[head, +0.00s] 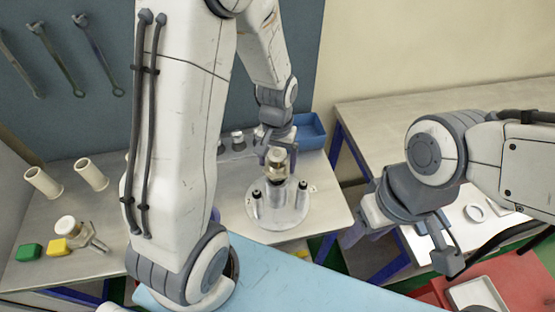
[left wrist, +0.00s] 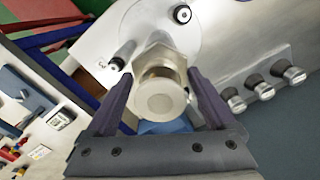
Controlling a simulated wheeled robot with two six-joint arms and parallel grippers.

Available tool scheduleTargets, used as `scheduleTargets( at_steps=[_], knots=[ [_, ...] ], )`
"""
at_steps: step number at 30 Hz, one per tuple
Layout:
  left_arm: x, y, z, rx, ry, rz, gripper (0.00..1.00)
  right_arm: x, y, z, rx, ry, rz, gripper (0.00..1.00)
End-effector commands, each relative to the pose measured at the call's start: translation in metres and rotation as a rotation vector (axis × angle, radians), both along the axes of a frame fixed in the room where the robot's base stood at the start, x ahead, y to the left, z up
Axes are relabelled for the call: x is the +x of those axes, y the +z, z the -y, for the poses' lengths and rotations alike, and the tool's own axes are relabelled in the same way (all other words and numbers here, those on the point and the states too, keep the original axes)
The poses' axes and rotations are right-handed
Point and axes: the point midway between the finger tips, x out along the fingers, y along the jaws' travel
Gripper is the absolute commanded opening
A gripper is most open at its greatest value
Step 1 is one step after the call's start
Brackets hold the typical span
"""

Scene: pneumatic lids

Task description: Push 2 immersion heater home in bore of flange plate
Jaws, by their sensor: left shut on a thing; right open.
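My left gripper (head: 275,150) is shut on an immersion heater (head: 277,163) with a pale round cap and a brassy hex collar. It holds the heater upright over the round grey flange plate (head: 284,222); whether its lower end is in a bore is hidden. In the left wrist view the heater's cap (left wrist: 158,98) sits between the fingers (left wrist: 158,95), with the flange plate (left wrist: 150,20) behind. A second immersion heater (head: 72,230) lies on the bench at the left, with metal rods at its right. My right gripper (head: 402,245) is open and empty, away at the right.
Two dark-topped posts (head: 256,204) (head: 302,194) stand on the plate beside the held heater. Pale cups (head: 42,182) (head: 91,174), a green block (head: 28,251) and a yellow block (head: 58,247) are at the left. A blue bin (head: 310,131) stands behind. Small metal fittings (left wrist: 260,87) stand nearby.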

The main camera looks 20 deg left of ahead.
Motion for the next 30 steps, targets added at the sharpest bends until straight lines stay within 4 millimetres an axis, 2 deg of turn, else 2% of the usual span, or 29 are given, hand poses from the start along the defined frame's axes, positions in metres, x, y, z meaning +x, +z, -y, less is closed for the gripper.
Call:
scheduleTargets(
  at_steps=[30],
  knots=[
    [0.000,-0.022,0.000,0.000,0.000,0.001,0.35,0.000,-0.018,0.000,0.000,-0.003,0.000,0.50]
  ],
)
